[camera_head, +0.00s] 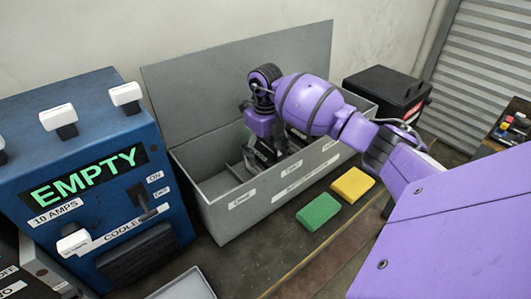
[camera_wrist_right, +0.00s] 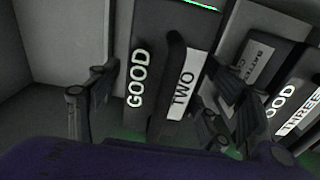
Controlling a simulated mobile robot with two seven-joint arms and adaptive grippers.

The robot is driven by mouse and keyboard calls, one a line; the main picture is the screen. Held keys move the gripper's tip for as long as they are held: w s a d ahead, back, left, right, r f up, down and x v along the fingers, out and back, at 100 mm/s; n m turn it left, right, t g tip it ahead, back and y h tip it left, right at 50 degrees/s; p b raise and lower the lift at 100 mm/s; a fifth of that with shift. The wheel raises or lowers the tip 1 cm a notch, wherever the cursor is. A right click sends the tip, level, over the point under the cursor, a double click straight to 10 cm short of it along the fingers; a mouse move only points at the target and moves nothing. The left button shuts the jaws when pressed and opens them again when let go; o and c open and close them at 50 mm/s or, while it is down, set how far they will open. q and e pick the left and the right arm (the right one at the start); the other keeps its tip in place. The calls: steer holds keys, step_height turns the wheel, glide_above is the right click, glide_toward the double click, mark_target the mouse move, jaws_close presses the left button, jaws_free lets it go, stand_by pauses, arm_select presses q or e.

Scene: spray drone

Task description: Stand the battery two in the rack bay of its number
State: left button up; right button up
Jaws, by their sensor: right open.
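Battery two (camera_wrist_right: 155,45), a dark block marked GOOD and TWO, stands inside the grey rack box (camera_head: 215,212). In the head view it is mostly hidden by my right gripper (camera_head: 262,142), which reaches down into the box. In the right wrist view the open fingers of this gripper (camera_wrist_right: 165,95) stand on either side of battery two, with gaps showing. The box front has several small labels; the left one seems to read One and the middle one Two. Battery two appears to be behind the middle label. My left gripper is not in view.
Another battery, marked GOOD and THREE (camera_wrist_right: 290,105), stands close to the right. The left bay looks empty. A blue charger (camera_head: 85,170) showing EMPTY stands left of the box. Green (camera_head: 318,212) and yellow (camera_head: 352,184) blocks lie in front; a black case (camera_head: 385,90) is behind right.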

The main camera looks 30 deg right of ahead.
step_height(320, 180, up, 12)
steer(key=shift+b, duration=0.3)
stand_by(1.1)
